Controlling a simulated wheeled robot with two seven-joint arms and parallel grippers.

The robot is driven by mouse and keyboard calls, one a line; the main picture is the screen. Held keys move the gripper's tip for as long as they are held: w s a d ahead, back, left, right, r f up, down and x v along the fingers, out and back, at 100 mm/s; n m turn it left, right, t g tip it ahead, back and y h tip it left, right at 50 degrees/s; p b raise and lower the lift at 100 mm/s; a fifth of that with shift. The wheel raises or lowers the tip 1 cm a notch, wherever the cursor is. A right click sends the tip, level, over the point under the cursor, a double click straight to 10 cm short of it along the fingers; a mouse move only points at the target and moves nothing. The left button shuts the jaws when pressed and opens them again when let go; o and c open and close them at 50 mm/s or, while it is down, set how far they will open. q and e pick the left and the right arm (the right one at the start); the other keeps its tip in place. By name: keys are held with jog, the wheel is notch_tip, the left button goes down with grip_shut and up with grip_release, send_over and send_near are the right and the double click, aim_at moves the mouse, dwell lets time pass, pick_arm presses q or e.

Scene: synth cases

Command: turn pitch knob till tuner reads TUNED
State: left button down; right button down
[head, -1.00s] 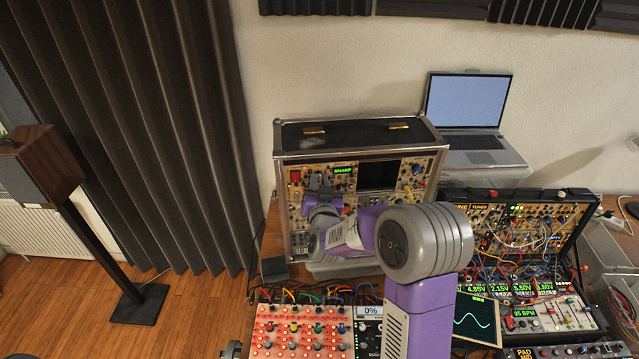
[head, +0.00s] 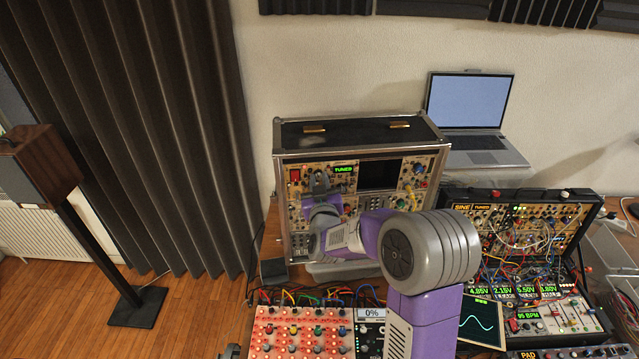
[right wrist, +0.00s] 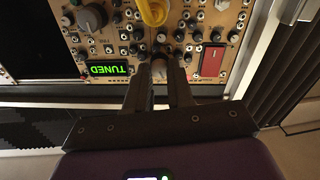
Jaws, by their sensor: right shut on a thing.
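The upright synth case (head: 441,165) stands at the back against the wall. Its green tuner display (head: 344,169) reads TUNED; it shows upside down in the right wrist view (right wrist: 108,70), also reading TUNED. My right gripper (head: 320,184) is at the upper left of the panel. In the right wrist view its two fingers are shut on a small pitch knob (right wrist: 159,68) beside the display, and they partly hide it. My left gripper is not in view.
A yellow cable (right wrist: 153,12) runs close to the fingers, with other knobs and a red switch (right wrist: 212,61) nearby. An open patched synth case (head: 590,215) is at right, a laptop (head: 467,105) behind. A red-orange panel (head: 290,338) is in front.

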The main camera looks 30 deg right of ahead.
jog(key=c, duration=1)
grip_release()
jog(key=shift+s+a, duration=0.1)
jog(key=shift+s, duration=0.05)
jog(key=b+v, duration=0.1)
jog(key=v, duration=0.6)
jog(key=shift+s+a, duration=0.1)
